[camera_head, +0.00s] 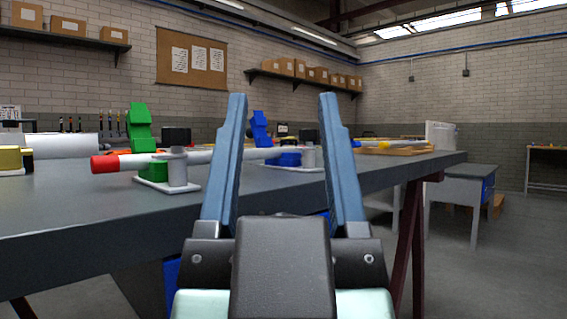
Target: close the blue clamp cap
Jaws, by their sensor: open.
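The blue clamp cap (259,128) stands raised and tilted above its blue clamp base (290,159) on the dark table, between my fingers in the picture. A white rod (207,155) with a red end runs across the table and passes behind my left finger toward the blue clamp. A green clamp (139,129) with its cap also raised stands to the left on a white plate. My gripper (283,97) is open and empty in the foreground, its two blue-grey fingers upright. It is apart from the clamp, and the left finger hides part of the rod.
The dark table (90,205) spans the left and middle. A white cylinder (62,146) and a yellow item (10,160) lie at far left. A wooden tray (395,149) sits on the right end. A grey side table (462,185) stands beyond; the floor at right is open.

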